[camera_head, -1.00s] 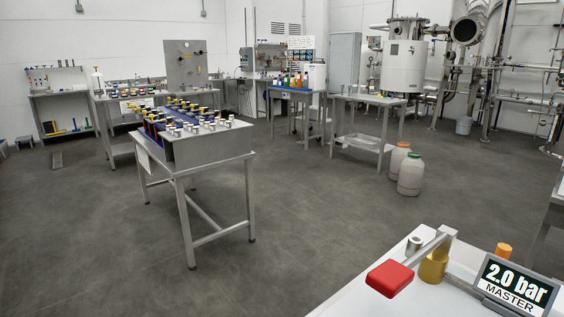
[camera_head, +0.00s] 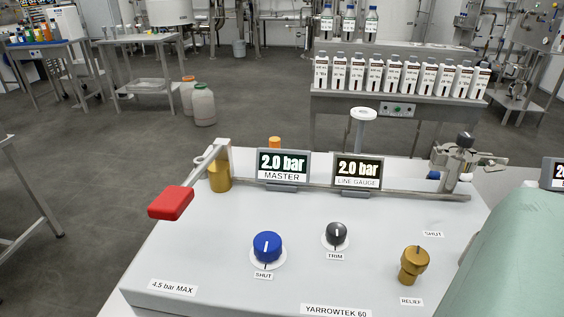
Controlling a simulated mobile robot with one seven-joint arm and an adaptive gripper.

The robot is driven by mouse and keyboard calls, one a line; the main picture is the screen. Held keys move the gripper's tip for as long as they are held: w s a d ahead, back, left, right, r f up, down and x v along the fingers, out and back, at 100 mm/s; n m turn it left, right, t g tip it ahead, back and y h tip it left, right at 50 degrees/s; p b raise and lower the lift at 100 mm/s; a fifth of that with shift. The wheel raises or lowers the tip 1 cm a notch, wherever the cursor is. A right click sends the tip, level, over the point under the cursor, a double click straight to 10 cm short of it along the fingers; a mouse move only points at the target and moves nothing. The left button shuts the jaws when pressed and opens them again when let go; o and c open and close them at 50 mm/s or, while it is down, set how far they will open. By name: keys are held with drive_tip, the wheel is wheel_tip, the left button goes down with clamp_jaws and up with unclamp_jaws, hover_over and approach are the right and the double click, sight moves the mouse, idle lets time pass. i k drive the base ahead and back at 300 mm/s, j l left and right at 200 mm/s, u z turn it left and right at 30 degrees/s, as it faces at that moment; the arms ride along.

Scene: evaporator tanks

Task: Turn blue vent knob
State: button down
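The blue knob (camera_head: 267,246) sits on a white round base on the top of the light grey panel (camera_head: 200,262), left of its middle. Its white pointer line points up, away from the label "SHUT" (camera_head: 264,275) just below it. My gripper is not in view, and nothing touches the knob.
A dark TRIM knob (camera_head: 336,235) and a brass RELIEF knob (camera_head: 413,264) stand right of the blue knob. A red lever handle (camera_head: 171,203) juts out at left. Displays MASTER (camera_head: 283,167) and LINE GAUGE (camera_head: 357,172) read 2.0 bar. A pale green body (camera_head: 510,255) fills the lower right.

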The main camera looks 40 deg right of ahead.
sight(267, 245)
drive_tip(key=k+z, duration=0.15)
drive_tip(key=z, duration=0.25)
drive_tip(key=k+z, duration=0.1)
drive_tip(key=z, duration=0.3)
drive_tip(key=k+l+z, duration=0.15)
drive_tip(key=z, duration=0.3)
